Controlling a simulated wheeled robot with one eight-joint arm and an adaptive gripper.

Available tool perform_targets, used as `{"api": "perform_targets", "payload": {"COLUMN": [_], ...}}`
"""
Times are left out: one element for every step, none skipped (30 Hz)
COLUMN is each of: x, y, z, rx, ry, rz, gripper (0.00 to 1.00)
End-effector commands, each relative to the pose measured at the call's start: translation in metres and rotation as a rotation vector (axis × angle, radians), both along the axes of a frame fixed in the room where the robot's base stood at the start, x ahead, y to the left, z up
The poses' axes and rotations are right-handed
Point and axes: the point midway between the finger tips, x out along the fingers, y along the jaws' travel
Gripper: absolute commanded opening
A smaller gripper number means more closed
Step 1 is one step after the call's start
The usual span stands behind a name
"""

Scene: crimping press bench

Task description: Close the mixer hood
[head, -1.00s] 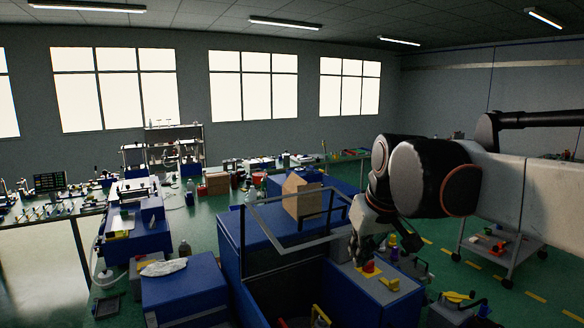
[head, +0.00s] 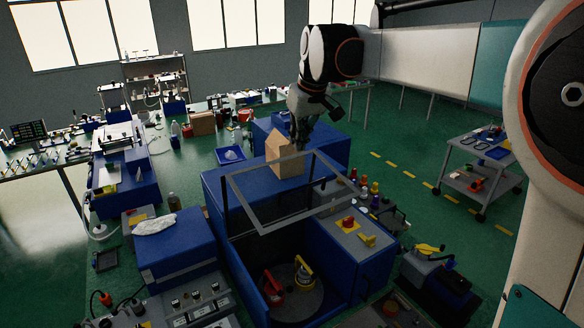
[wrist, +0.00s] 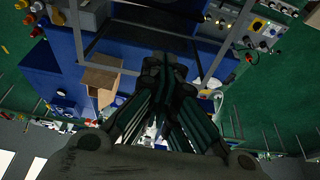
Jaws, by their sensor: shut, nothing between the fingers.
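The mixer hood (head: 240,203) is a grey rectangular frame with a see-through middle. It stands raised and tilted over the open blue mixer housing (head: 345,250). A round grey bowl floor with a red item (head: 272,288) and a yellow item (head: 303,272) shows inside. My gripper (head: 300,146) points down behind the hood's far edge, close to a cardboard box. It is shut and empty in the wrist view (wrist: 166,66), with grey frame bars (wrist: 215,50) near its tips. I cannot tell whether it touches the hood.
The cardboard box (head: 286,158) stands on the blue top behind the hood. A red button (head: 348,222) and a yellow part (head: 368,240) sit on the grey panel at right. A control unit (head: 195,300) stands front left. A trolley (head: 475,170) stands on the right; green floor is clear before it.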

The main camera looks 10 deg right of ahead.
Motion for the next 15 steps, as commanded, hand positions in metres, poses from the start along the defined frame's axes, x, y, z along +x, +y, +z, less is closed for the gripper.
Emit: {"api": "perform_targets", "payload": {"x": [0.003,0.006,0.008,0.01,0.012,0.015,0.016,0.018,0.021,0.023,0.024,0.026,0.022,0.02,0.018], "y": [0.001,0.002,0.003,0.003,0.004,0.005,0.006,0.006,0.007,0.008,0.008,0.009,0.007,0.007,0.006], "z": [-0.008,-0.014,-0.021,-0.027,-0.032,-0.04,-0.045,-0.051,-0.059,-0.064,-0.069,-0.076,-0.079,-0.083,-0.088], "rx": [0.0,0.0,0.0,0.0,0.0,0.0,0.0,0.0,0.0,0.0,0.0,0.0,0.0,0.0,0.0], "ry": [0.0,0.0,0.0,0.0,0.0,0.0,0.0,0.0,0.0,0.0,0.0,0.0,0.0,0.0,0.0], "rz": [0.001,0.001,0.001,0.001,0.001,0.001,0.001,0.001,0.001,0.001,0.001,0.001,0.0,0.0,0.0], "gripper": [0.0,0.0,0.0,0.0,0.0,0.0,0.0,0.0,0.0,0.0,0.0,0.0,0.0,0.0,0.0]}}
